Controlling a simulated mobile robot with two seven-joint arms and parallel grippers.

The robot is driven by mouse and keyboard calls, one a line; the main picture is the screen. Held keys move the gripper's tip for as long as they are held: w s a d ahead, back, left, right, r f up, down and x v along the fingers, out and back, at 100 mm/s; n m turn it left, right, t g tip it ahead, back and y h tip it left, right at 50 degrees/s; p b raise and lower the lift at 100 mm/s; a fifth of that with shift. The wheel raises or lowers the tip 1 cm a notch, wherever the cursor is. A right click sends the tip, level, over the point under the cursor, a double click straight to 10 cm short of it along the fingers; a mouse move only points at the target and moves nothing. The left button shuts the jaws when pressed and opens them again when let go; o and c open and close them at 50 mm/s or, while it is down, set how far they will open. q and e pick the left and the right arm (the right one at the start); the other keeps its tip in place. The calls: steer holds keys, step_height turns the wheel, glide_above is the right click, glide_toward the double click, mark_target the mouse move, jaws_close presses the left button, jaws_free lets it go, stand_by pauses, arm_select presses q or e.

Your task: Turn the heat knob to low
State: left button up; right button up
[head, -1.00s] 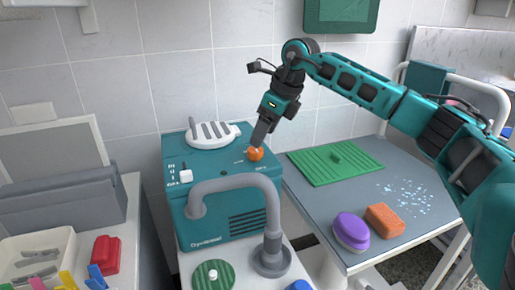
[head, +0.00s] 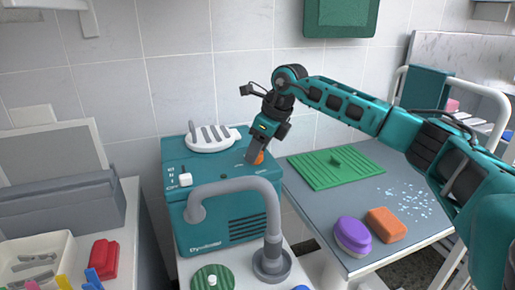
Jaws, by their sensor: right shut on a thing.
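The heat knob (head: 259,158) is small and orange, on the sloped top of the teal dryer unit (head: 185,225). My right gripper (head: 255,156) reaches down from above and is shut on the orange knob, partly hiding it. Markings beside the knob are too small and too covered to read. My left gripper is not in view.
A grey curved hose (head: 235,185) arches in front of the unit. To the right, a grey table (head: 335,215) holds a green ridged mat (head: 310,172), a purple brush (head: 352,236) and an orange sponge (head: 386,225). A white vented nozzle (head: 210,140) lies behind the knob.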

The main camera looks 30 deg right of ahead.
steer(key=c, duration=0.4)
steer(key=shift+c, duration=0.2)
